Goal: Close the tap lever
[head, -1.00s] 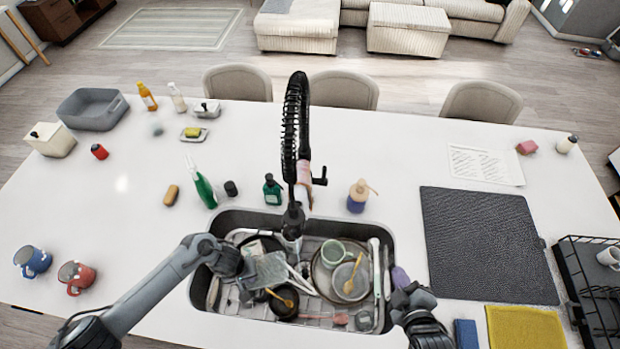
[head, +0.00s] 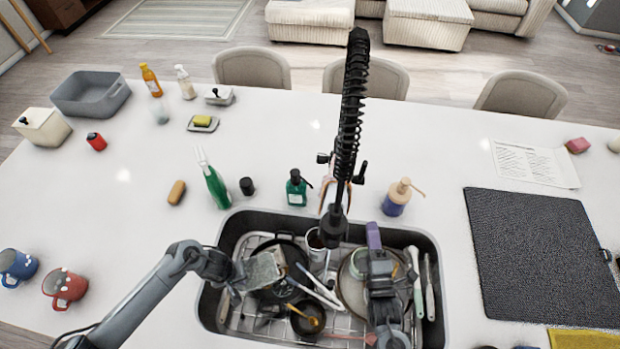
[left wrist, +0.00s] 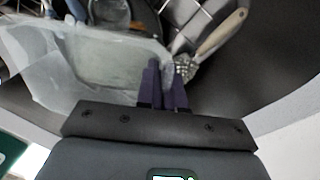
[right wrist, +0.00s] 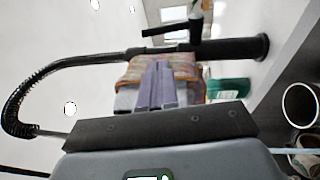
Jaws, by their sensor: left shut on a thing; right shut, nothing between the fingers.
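The black spring tap (head: 350,125) rises behind the sink (head: 428,240). Its small dark lever (head: 361,173) sticks out on the right side of its stem. My right gripper (head: 373,236) is shut and empty over the right half of the sink, in front of and below the lever. In the right wrist view the tap (right wrist: 110,56) lies sideways beyond the shut purple fingers, with the lever (right wrist: 168,31) apart from them. My left gripper (left wrist: 163,85) is shut on a translucent grey-green dish (left wrist: 105,62), held over the left of the sink (head: 262,270).
The sink holds pans, bowls and utensils. A green bottle (head: 296,188) and a soap dispenser (head: 397,198) stand behind it, either side of the tap. A dark mat (head: 540,255) lies right.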

